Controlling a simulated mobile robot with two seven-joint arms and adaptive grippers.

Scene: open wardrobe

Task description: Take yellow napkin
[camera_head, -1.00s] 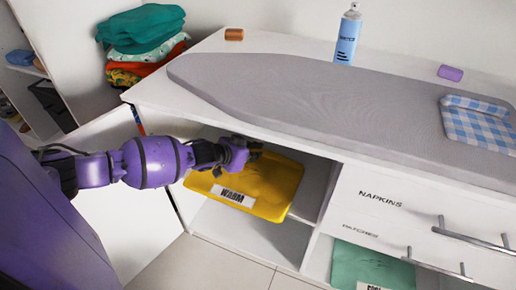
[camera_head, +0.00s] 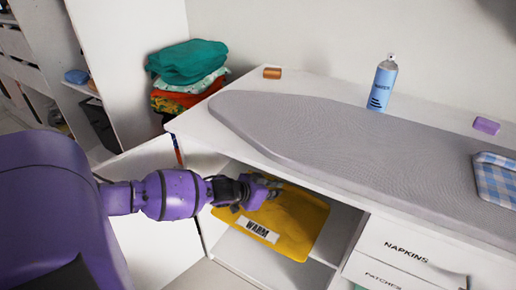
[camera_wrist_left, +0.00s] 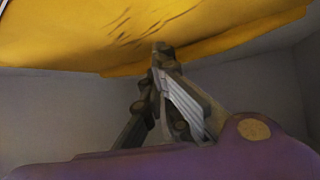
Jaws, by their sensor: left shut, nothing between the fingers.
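A yellow flat piece with a white WARM label (camera_head: 302,236) lies in the open compartment below the ironing board. It is the only yellow flat thing I see there, and I cannot tell for sure that it is a napkin. My left gripper (camera_head: 265,187) is at its upper left part in the head view and hides some of it. In the left wrist view the yellow piece (camera_wrist_left: 200,25) spans the top, with creases. The left fingertips (camera_wrist_left: 162,52) are shut and empty at its edge; I cannot tell whether they touch it. My right gripper is not in view.
The grey ironing board (camera_head: 340,140) overhangs the compartment. A blue spray can (camera_head: 381,85), a purple block (camera_head: 486,126) and a blue checked cloth (camera_head: 497,180) are on top. Folded clothes (camera_head: 188,75) stand behind left. The NAPKINS drawer (camera_head: 405,250) is at right.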

